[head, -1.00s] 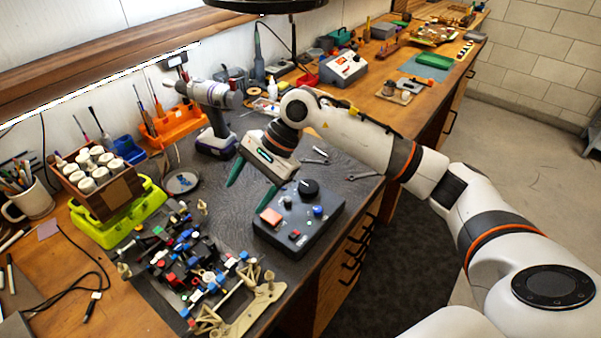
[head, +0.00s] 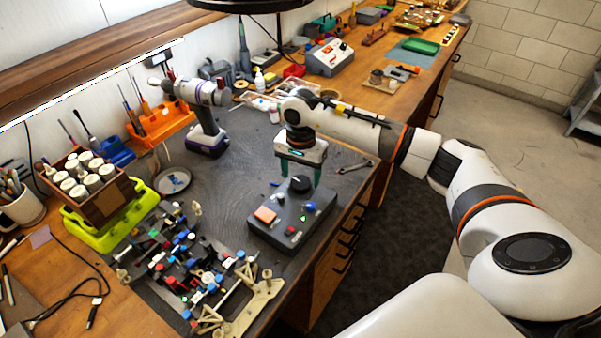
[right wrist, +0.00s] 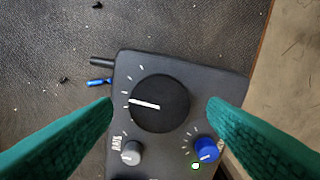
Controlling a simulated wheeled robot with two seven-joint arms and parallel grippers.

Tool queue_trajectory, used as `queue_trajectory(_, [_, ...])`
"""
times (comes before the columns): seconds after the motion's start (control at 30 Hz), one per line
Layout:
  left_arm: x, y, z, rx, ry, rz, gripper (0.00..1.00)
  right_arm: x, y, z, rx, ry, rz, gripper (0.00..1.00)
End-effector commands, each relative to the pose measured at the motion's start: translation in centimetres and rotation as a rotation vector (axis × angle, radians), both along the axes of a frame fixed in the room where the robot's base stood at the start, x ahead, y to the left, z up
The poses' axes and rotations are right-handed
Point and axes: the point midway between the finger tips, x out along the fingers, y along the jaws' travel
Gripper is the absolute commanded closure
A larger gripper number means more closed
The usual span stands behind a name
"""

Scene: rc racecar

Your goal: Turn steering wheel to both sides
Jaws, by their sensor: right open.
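A dark control box (head: 270,235) lies on the grey mat. The large round black knob (head: 300,184) at its far end is the wheel-like control; in the right wrist view the knob (right wrist: 165,115) has a white line pointing left. My right gripper (head: 300,172) is open with green fingers pointing down at the knob. In the right wrist view the fingers are on either side of the knob with gaps visible; whether they reach its height is unclear. The racecar (head: 190,262), with many coloured parts, lies left of the box. My left gripper is out of view.
The box also has an orange button (head: 265,215), a blue knob (head: 310,207) and a red button (head: 291,230). A drill (head: 203,115) stands behind. A wrench (head: 356,167) lies right of my gripper. The bench edge is close on the right.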

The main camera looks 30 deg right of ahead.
Motion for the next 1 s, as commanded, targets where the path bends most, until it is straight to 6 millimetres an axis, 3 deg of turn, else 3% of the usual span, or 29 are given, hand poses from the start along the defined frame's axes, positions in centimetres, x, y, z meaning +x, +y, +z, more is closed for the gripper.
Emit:
queue_trajectory(0.2, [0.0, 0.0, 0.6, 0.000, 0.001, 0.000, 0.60, 0.0, 0.1, -1.6, 0.001, 0.000, 0.001, 0.33])
queue_trajectory(0.47, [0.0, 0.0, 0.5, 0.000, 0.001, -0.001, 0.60, 0.0, 0.1, -1.8, 0.001, -0.002, 0.001, 0.33])
queue_trajectory(0.77, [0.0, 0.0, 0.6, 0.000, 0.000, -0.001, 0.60, 0.0, 0.1, -1.8, 0.001, -0.002, 0.001, 0.77])
queue_trajectory(1.0, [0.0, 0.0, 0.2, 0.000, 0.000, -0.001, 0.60, 0.1, 0.0, -1.8, 0.001, -0.002, -0.024, 0.77])
